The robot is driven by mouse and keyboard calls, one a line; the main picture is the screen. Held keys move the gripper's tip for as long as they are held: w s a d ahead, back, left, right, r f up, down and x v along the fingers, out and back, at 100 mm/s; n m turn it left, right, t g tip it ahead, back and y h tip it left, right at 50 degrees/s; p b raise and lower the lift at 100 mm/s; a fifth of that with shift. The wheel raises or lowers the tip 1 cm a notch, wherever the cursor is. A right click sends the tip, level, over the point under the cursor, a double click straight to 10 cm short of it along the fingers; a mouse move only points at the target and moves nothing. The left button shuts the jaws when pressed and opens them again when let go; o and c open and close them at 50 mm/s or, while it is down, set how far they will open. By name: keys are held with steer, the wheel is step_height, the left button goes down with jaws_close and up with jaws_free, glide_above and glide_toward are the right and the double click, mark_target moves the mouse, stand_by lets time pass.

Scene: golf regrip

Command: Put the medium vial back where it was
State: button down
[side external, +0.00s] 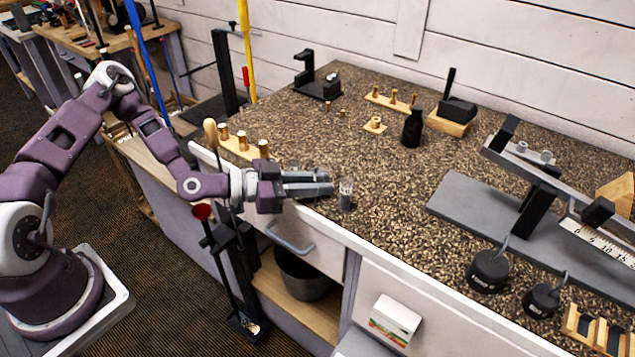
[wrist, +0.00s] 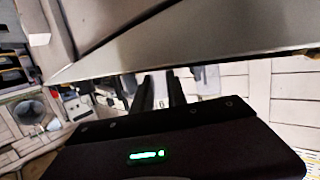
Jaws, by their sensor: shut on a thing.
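My gripper (side external: 331,184) reaches in from the left, low over the speckled bench top near its front edge. Its fingers are level and close together. A small clear vial (side external: 346,198) with a grey lower part is upright at the fingertips, and my gripper is shut on it. I cannot tell whether its base touches the bench. In the wrist view my gripper (wrist: 168,88) shows two dark fingers with a small pale patch between them, too small to make out. No other vial can be told apart for certain.
A wooden block with brass pieces (side external: 240,146) stands left of my gripper. Two black weights (side external: 488,270) and a grey scale base (side external: 480,210) are at right. The bench between is clear.

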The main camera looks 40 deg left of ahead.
steer(key=shift+f, duration=0.15)
steer(key=c, duration=1.3)
jaws_free()
